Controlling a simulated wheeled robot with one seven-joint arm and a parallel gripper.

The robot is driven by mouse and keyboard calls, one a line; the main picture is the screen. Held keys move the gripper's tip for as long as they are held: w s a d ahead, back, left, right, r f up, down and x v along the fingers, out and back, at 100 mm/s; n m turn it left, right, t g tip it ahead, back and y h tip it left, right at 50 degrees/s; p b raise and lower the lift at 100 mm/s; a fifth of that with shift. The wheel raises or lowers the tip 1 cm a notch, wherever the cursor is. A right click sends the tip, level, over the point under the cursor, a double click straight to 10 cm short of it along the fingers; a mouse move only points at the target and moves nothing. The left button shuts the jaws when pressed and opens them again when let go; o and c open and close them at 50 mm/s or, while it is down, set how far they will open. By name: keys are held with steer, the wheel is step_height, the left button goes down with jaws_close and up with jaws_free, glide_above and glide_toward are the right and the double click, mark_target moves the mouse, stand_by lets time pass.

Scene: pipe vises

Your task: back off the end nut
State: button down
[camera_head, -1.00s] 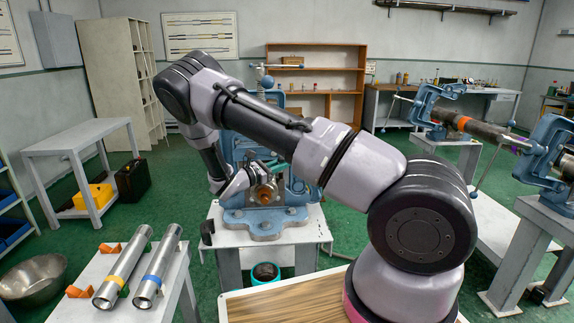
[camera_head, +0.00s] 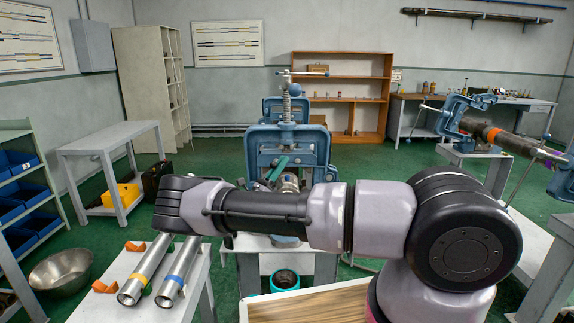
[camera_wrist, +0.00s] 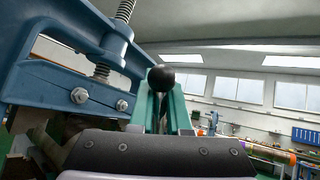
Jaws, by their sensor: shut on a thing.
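The blue pipe vise (camera_head: 288,145) stands upright on a pale stand in the middle of the head view. My gripper (camera_head: 278,168) is at its front, largely hidden behind my arm; one teal finger shows. In the wrist view my gripper (camera_wrist: 161,100) has its teal fingers closed around a dark round knob (camera_wrist: 161,78), which shows between the fingertips. The vise frame (camera_wrist: 70,75) fills the left of that view, close beside the fingers. The end nut cannot be made out; my arm covers the vise's lower front.
Two silver pipes, one with a yellow band (camera_head: 143,270) and one with a blue band (camera_head: 178,272), lie on a table at left. A teal-rimmed bucket (camera_head: 285,281) stands under the vise. Another vise (camera_head: 462,115) holds a pipe at right. A metal bowl (camera_head: 62,272) is on the floor.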

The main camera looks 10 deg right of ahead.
steer(key=shift+w+a+n+t, duration=0.1)
steer(key=shift+a+n+t, duration=0.3)
steer(key=shift+t, duration=0.1)
steer(key=c, duration=0.9)
jaws_free()
steer(key=shift+f, duration=0.1)
steer(key=v, duration=1)
steer(key=shift+a+f, duration=0.25)
steer(key=shift+s, duration=0.25)
